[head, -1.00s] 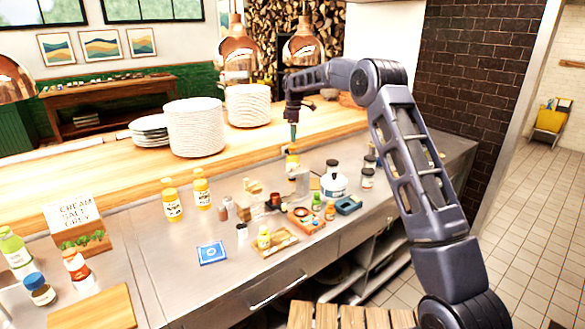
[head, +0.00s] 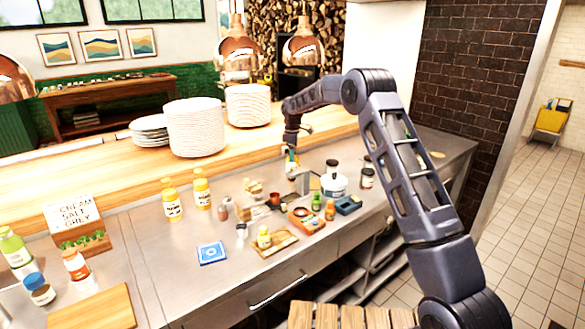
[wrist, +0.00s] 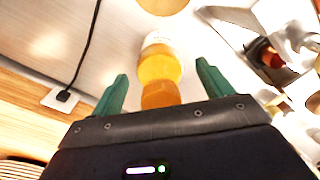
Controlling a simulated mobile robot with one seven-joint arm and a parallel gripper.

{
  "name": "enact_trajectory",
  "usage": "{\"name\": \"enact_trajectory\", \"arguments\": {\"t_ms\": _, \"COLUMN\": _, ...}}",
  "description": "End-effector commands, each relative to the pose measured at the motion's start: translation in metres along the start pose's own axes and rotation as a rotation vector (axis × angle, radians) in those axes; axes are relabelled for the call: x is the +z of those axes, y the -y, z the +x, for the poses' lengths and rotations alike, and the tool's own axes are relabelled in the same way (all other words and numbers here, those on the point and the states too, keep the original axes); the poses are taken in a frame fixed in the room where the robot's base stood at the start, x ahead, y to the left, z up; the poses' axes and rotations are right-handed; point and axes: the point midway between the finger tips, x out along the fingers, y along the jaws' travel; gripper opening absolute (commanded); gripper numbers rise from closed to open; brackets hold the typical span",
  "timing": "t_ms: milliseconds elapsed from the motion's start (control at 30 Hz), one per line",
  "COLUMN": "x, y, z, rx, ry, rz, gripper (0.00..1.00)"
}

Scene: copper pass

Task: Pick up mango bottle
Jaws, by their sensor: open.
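A yellow-orange bottle (wrist: 160,68) with an orange cap and a white label shows in the wrist view, between my gripper's green fingers. I take it for the mango bottle, but its label is not readable. My gripper (wrist: 162,74) is open, with a gap showing on both sides of the bottle. In the head view my gripper (head: 291,152) is low over the steel counter's back edge and hides most of this bottle.
A grey metal box (head: 300,180) and a white tub (head: 334,184) with a dark-lidded jar stand close to the right of my gripper. A wooden tray (head: 275,245), an orange tray (head: 306,222) and a blue card (head: 211,252) lie in front. Plate stacks (head: 195,128) stand on the wooden ledge.

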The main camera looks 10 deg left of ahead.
Motion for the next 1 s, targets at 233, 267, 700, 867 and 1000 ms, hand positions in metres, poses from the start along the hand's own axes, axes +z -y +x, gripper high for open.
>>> {"name": "enact_trajectory", "arguments": {"t_ms": 233, "x": -0.0001, "y": -0.0003, "z": 0.0052, "rx": 0.001, "ry": -0.001, "rz": 0.0, "gripper": 0.79}}
{"name": "enact_trajectory", "arguments": {"t_ms": 267, "x": -0.0001, "y": -0.0002, "z": 0.0052, "rx": 0.001, "ry": -0.001, "rz": 0.0, "gripper": 0.79}}
{"name": "enact_trajectory", "arguments": {"t_ms": 700, "x": 0.0, "y": -0.0005, "z": 0.0042, "rx": 0.002, "ry": -0.001, "rz": 0.0, "gripper": 0.0}}
{"name": "enact_trajectory", "arguments": {"t_ms": 867, "x": 0.0, "y": -0.0005, "z": 0.0041, "rx": 0.002, "ry": -0.001, "rz": 0.0, "gripper": 0.0}}
{"name": "enact_trajectory", "arguments": {"t_ms": 1000, "x": 0.0001, "y": -0.0005, "z": -0.0011, "rx": 0.002, "ry": -0.001, "rz": 0.0, "gripper": 0.0}}
